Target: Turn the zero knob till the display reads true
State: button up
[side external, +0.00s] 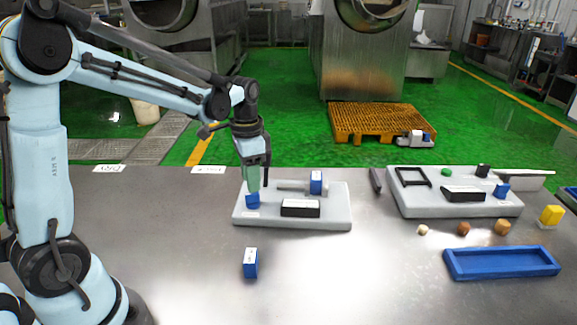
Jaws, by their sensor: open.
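A grey device base (340,215) stands on the table in the middle of the side external view. A blue knob (252,201) is at its left end. A dark display (300,208) faces forward on the base; its reading is too small to make out. A blue and white block (316,182) sits at the back of the base, beside a grey rod. My gripper (253,186) points down, open, with its greenish fingers right at the top of the blue knob. I cannot tell whether the fingers touch it.
A second grey device (415,207) with a dark display stands to the right. A blue tray (500,263), several small cubes and a yellow block (551,214) lie at the right. A blue and white block (250,263) stands in front. The table's front middle is clear.

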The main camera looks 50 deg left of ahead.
notch_tip(320, 180, up, 8)
dwell(0.4)
jog(key=shift+f, duration=0.1)
jog(key=s+d+f+n+t, duration=0.2)
jog(key=s+d+n+t, duration=0.2)
jog(key=s+d+t, duration=0.3)
jog(key=shift+s+d+f+n, duration=0.35)
jog(key=shift+s+d, duration=0.2)
jog(key=shift+s, duration=0.6)
